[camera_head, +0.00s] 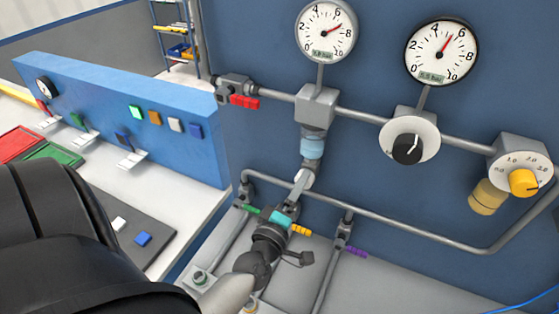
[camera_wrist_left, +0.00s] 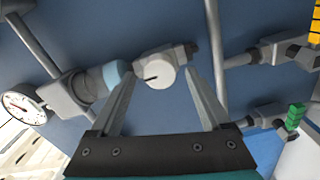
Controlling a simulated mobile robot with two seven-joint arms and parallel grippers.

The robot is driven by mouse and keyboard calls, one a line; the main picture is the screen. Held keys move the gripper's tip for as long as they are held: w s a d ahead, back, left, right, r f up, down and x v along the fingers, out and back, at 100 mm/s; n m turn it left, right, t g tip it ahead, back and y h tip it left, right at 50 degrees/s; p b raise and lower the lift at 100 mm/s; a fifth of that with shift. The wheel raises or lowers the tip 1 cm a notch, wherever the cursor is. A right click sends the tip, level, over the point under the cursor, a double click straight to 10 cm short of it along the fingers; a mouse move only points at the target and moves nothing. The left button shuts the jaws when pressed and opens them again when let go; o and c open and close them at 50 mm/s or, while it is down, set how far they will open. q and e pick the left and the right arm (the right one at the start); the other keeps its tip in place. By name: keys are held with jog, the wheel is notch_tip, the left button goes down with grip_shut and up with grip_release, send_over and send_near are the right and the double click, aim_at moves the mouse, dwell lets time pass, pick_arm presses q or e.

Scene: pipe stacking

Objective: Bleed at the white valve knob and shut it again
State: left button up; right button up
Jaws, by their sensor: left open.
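The white valve knob (camera_wrist_left: 158,75) is a round white disc with a dark slot mark, on a grey fitting below the blue-banded cylinder (camera_head: 312,146). In the head view the knob (camera_head: 307,178) is partly hidden behind my left gripper (camera_head: 299,184). My left gripper is open, its two grey fingers spread. In the left wrist view the knob shows in the gap between the fingertips (camera_wrist_left: 160,74), with blue wall visible at both sides. I cannot tell how deep the fingers reach around it. My right gripper is in neither view.
Two round gauges (camera_head: 326,31) (camera_head: 441,50) hang above the pipe. A red lever (camera_head: 244,102), a black knob (camera_head: 407,149) and a yellow knob (camera_head: 523,182) sit along it.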

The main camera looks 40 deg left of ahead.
pick_arm(q)
jog(key=b+v, duration=0.2)
jog(key=v, duration=1.1)
jog(key=shift+s, duration=0.25)
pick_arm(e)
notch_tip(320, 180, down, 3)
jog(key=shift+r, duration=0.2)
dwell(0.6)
